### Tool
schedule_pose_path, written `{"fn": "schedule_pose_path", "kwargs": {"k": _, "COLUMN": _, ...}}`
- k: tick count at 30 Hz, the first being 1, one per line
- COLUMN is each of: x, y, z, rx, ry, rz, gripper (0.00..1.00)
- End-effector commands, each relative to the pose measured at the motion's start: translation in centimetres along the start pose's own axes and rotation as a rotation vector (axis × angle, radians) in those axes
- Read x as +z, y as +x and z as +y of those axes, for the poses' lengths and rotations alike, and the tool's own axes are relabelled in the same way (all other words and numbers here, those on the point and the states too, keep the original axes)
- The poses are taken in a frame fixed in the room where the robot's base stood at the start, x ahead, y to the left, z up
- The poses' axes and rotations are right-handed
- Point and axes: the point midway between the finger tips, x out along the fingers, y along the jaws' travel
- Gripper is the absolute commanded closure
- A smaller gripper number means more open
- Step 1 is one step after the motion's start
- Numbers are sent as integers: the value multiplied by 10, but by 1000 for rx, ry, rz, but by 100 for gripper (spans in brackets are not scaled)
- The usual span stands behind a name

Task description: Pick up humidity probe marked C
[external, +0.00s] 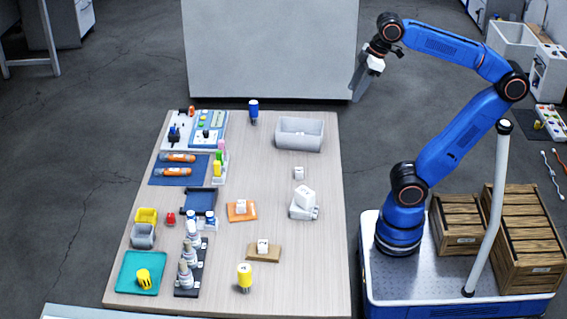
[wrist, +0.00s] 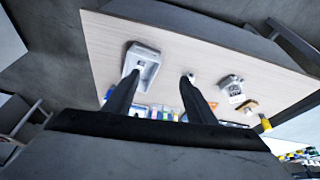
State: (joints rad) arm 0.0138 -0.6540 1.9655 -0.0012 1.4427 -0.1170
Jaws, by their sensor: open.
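Several small white block-like pieces that may be humidity probes are on the table; no letter is legible, so I cannot tell which is marked C. One white piece (external: 299,172) stands alone on bare wood below the grey bin, and it also shows in the wrist view (wrist: 191,75). Another (external: 240,205) is on an orange pad, another (external: 262,245) on a wooden block, and a larger one (external: 305,194) on a white stand. My gripper (external: 357,88) is open and empty, raised high beyond the table's far right corner. Its two fingers (wrist: 160,80) spread apart in the wrist view.
A grey bin (external: 299,147) stands at the table's far right. A blue-capped item (external: 253,111) and a yellow-capped item (external: 244,277) stand upright. Bottles in a black rack (external: 181,291), trays and tools crowd the left side. The table's right strip is mostly clear.

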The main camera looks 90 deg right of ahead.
Motion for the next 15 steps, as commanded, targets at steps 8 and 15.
{"fn": "schedule_pose_path", "kwargs": {"k": 8, "x": -59, "y": 1, "z": 19, "rx": -1, "ry": -234, "rz": -62, "gripper": 49}}
{"fn": "schedule_pose_path", "kwargs": {"k": 15, "x": -125, "y": 13, "z": 47, "rx": -27, "ry": -510, "rz": -131, "gripper": 49}}
